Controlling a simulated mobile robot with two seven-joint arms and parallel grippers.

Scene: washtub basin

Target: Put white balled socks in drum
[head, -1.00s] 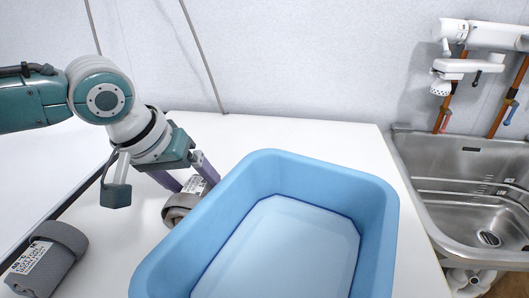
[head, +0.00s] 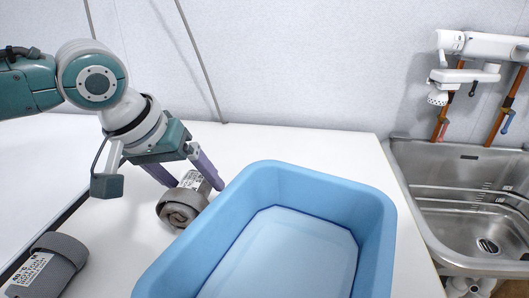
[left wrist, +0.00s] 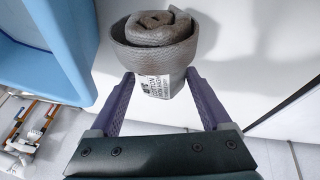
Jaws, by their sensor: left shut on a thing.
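A grey-brown rolled sock ball (head: 182,206) with a white printed label is between the fingertips of my left gripper (head: 192,177), left of the blue basin. The left gripper is shut on it; the left wrist view shows the ball (left wrist: 153,38) between the fingertips (left wrist: 166,82). In that view the ball seems to be close to the white surface; I cannot tell whether it touches it. A second grey rolled sock ball (head: 48,266) with a label lies at the lower left. Both balls look grey, not white. No drum shows. My right gripper is not in view.
The open, empty light-blue basin (head: 376,212) stands on the white tabletop (head: 262,142), just right of the left gripper. A steel sink (head: 480,205) with a white tap unit (head: 478,44) is at the right. The wall is behind.

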